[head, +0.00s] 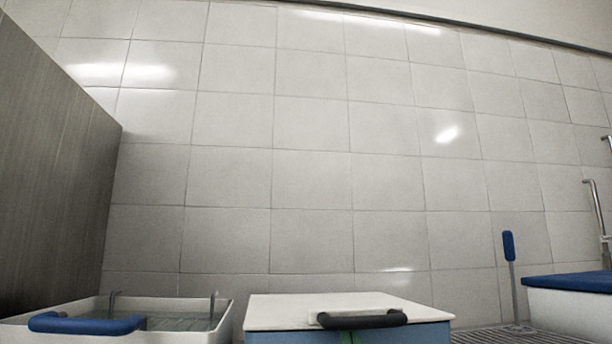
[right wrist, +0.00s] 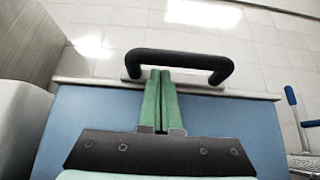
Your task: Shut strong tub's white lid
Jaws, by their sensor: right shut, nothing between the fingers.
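The strong tub has a blue front wall (head: 290,337) and a flat white lid (head: 340,304) with a black handle (head: 362,319) on its front edge. The lid lies over the top of the tub; I see no clear gap under its edge. In the right wrist view the blue wall (right wrist: 90,125), the lid edge (right wrist: 85,81) and the handle (right wrist: 180,57) fill the middle. My right gripper (right wrist: 161,72) has green fingers pressed together and empty. Its tips show at the handle's lower side; contact is unclear. A bit of green shows below the handle in the head view. My left gripper is out of sight.
A white open basin (head: 222,325) with a blue handle (head: 86,323) stands left of the tub. A grey panel (head: 50,170) rises at far left. A blue-topped white block (head: 570,310) and a blue-gripped lever (head: 509,247) are at right. A tiled wall is behind.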

